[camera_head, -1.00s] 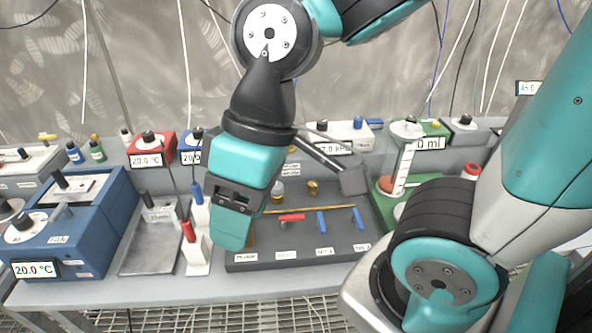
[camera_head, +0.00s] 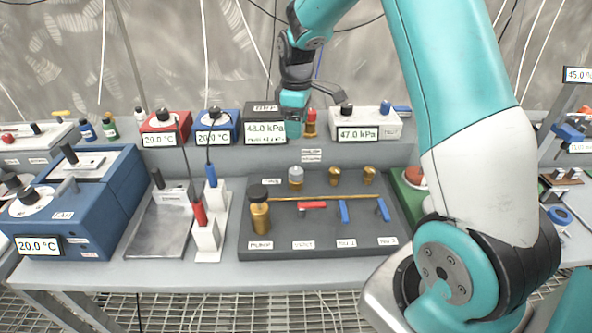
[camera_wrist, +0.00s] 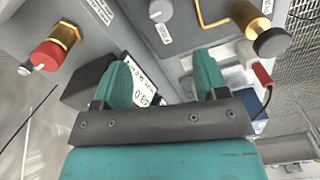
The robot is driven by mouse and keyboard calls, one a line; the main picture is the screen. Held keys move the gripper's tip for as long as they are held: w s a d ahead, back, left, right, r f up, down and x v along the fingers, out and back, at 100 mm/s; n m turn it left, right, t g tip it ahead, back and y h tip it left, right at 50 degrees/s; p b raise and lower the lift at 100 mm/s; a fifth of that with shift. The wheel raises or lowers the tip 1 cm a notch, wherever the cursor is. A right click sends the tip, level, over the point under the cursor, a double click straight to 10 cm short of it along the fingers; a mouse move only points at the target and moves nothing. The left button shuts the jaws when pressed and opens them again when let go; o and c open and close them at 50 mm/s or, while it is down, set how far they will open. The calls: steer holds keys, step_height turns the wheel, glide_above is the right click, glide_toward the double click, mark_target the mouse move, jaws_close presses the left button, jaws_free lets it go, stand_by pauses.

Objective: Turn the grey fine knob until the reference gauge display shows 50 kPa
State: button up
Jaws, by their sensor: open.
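The grey fine knob (camera_head: 296,173) stands on a brass stem at the back of the dark manifold board. It also shows at the top of the wrist view (camera_wrist: 160,10). A dark gauge box (camera_head: 265,127) on the rear shelf reads 48.0 kPa. A white gauge box (camera_head: 358,134) to its right reads 47.0 kPa. I cannot read which is labelled reference. My gripper (camera_head: 293,108) is open and empty, above and behind the knob, beside the dark gauge's right edge. In the wrist view, its fingers (camera_wrist: 160,65) are apart, with the dark gauge's display partly behind them.
A red-capped brass fitting (camera_head: 310,122) stands close to my gripper. The dark board (camera_head: 320,243) carries a brass pump (camera_head: 260,215), a red lever (camera_head: 312,206), blue levers (camera_head: 344,211) and brass fittings (camera_head: 334,175). The board's front strip is clear.

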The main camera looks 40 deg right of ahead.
mark_target(296, 170)
step_height(296, 170, down, 15)
steer(key=shift+r+p, duration=0.2)
steer(key=shift+p, duration=0.8)
steer(key=c, duration=0.9)
